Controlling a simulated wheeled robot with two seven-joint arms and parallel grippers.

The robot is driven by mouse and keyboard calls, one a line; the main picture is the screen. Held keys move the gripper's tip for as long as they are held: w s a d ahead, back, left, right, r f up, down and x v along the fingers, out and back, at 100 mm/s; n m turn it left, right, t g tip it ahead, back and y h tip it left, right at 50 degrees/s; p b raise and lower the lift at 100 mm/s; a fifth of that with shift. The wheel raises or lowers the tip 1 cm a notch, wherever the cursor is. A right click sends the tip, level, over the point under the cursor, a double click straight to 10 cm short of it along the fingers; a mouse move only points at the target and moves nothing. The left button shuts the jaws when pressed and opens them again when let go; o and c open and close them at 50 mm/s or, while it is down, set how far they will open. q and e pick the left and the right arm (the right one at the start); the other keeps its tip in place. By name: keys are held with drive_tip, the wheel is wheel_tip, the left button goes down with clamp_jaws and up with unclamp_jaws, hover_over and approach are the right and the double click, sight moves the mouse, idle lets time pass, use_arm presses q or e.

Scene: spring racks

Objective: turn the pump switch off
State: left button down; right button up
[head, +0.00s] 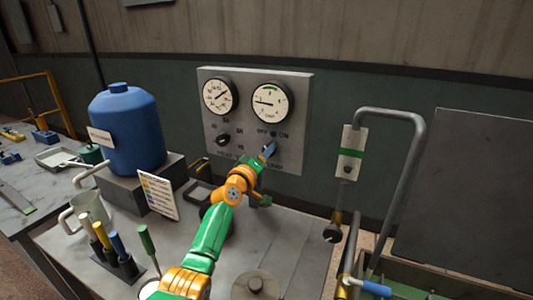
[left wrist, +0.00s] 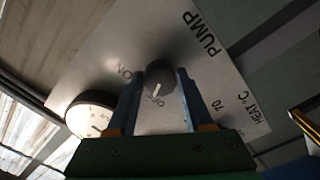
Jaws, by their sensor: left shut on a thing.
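The grey panel (head: 210,160) stands upright at the back of the bench. My left gripper (head: 268,150) reaches up to its lower right part, below the OFF and ON labels. In the left wrist view the pump switch (left wrist: 160,78) is a round dark knob between the two blue fingers of my left gripper (left wrist: 160,92), which is shut on it. Its white mark lies on the side toward the OFF label, which is partly hidden. The ON label is to the left and PUMP to the upper right. In the head view the gripper covers much of the knob. My right gripper is not in view.
Two round gauges (head: 220,97) (head: 270,102) sit above on the panel, and a second dark knob (head: 223,139) is left of my gripper. A blue tank (head: 128,130), a sign (head: 160,196) and a tool holder (head: 120,264) stand left. A bent grey pipe (head: 407,180) rises at right.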

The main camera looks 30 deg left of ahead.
use_arm(q)
drive_tip(key=shift+n, duration=0.6)
drive_tip(key=shift+c, duration=1.4)
unclamp_jaws()
drive_tip(key=shift+w, duration=0.1)
drive_tip(key=s+p, duration=0.1)
drive_tip(key=s, duration=0.6)
drive_tip(key=shift+d, duration=0.2)
drive_tip(key=shift+s+f, duration=0.1)
drive_tip(key=shift+f, duration=0.1)
